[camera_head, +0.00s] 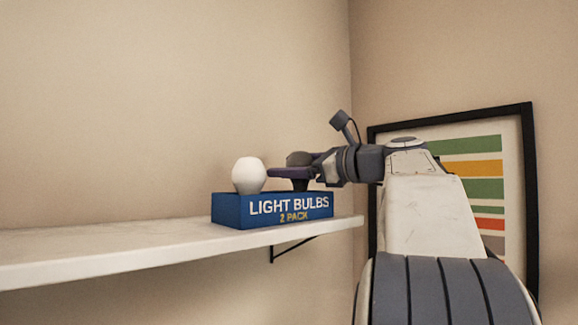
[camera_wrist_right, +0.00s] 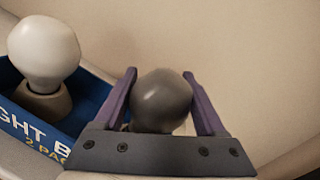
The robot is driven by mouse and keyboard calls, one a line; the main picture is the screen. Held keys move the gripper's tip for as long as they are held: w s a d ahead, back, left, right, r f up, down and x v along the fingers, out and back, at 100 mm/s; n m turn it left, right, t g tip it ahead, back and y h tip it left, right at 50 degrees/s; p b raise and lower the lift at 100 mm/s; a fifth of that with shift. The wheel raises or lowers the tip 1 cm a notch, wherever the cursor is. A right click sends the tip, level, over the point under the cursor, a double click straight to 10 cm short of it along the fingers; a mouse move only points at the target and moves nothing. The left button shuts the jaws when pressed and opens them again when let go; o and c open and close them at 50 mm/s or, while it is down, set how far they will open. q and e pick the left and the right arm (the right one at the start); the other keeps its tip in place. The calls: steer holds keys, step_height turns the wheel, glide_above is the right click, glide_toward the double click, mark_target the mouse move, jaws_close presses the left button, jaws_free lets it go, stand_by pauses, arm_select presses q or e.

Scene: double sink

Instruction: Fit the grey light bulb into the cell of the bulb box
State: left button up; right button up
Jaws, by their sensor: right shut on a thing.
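The grey light bulb (camera_head: 299,158) is held between the fingers of my right gripper (camera_head: 290,173), above the right part of the bulb box. In the right wrist view the grey bulb (camera_wrist_right: 161,98) sits between the two purple fingers of the right gripper (camera_wrist_right: 163,92). The blue bulb box (camera_head: 240,212) stands on the shelf. A white bulb (camera_head: 249,175) stands in its left part, and this bulb (camera_wrist_right: 44,54) also shows in the wrist view. The cell under the grey bulb is hidden, so I cannot tell whether the bulb's base is inside it. My left gripper is not in view.
The white shelf (camera_head: 120,248) runs along the wall and is bare left of the box. The box is near the shelf's right end. A framed striped picture (camera_head: 490,190) leans behind my right arm.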

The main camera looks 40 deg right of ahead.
steer(key=shift+f+b, duration=0.7)
steer(key=shift+f, duration=0.2)
steer(key=o, duration=0.9)
steer(key=shift+r, duration=0.1)
steer(key=shift+o, duration=0.2)
steer(key=shift+s+d, duration=0.1)
steer(key=shift+s, duration=0.2)
steer(key=b+v, duration=0.3)
steer(key=v, duration=0.5)
steer(key=shift+s+d, duration=0.2)
steer(key=shift+s, duration=0.7)
steer(key=shift+w, duration=0.1)
